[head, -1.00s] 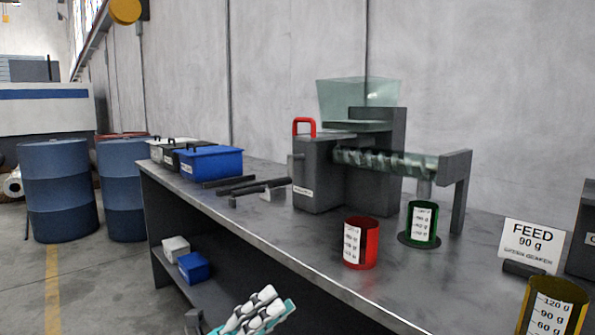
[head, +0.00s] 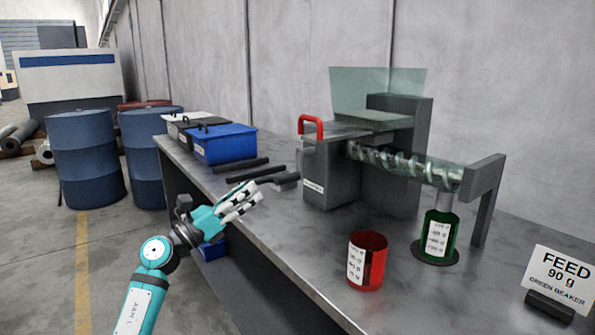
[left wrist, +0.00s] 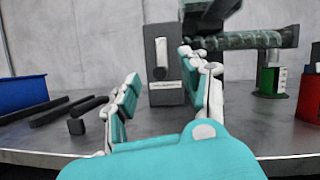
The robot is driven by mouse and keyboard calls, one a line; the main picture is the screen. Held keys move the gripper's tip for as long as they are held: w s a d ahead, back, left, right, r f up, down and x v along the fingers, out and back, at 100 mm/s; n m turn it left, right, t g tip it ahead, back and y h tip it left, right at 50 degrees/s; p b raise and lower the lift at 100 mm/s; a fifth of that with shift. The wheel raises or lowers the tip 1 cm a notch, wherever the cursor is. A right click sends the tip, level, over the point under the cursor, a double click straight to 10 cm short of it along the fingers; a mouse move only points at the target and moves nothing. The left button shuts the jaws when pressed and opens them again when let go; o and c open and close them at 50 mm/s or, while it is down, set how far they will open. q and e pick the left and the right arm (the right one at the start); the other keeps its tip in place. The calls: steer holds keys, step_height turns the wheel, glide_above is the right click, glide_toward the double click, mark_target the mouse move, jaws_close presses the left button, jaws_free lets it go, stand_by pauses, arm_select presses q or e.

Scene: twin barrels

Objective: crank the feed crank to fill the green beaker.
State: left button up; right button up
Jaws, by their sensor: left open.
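The feeder, a dark grey machine (head: 333,172) with a clear hopper, stands on the bench. A pale upright bar, seemingly the feed crank (left wrist: 160,58), shows on its end face in the left wrist view. The clear tube with a spiral screw (head: 405,166) runs right from the machine. The green beaker (head: 437,236) stands upright on a dark round base under the tube's outlet; its contents cannot be made out. My left gripper (head: 252,198) is open and empty, at the bench's front edge, left of the machine and apart from it. My right gripper is out of view.
A red beaker (head: 367,262) stands in front of the machine. A card (head: 559,277) reads FEED 90 g, green beaker. Dark bars (head: 247,172) and a blue bin (head: 225,144) lie left of the machine.

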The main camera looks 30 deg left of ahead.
mark_target(287, 178)
arm_select(q)
steer(key=w+d, duration=0.1)
steer(key=w, duration=0.2)
steer(key=w+d, duration=0.1)
steer(key=w, duration=0.3)
steer(key=w+d, duration=0.1)
steer(key=w, duration=0.3)
steer(key=shift+w+d+r+b, duration=0.15)
steer(key=shift+w+d+b, duration=0.05)
steer(key=shift+d+b, duration=0.15)
steer(key=shift+w+r, duration=0.15)
steer(key=shift+w, duration=0.2)
jaws_close()
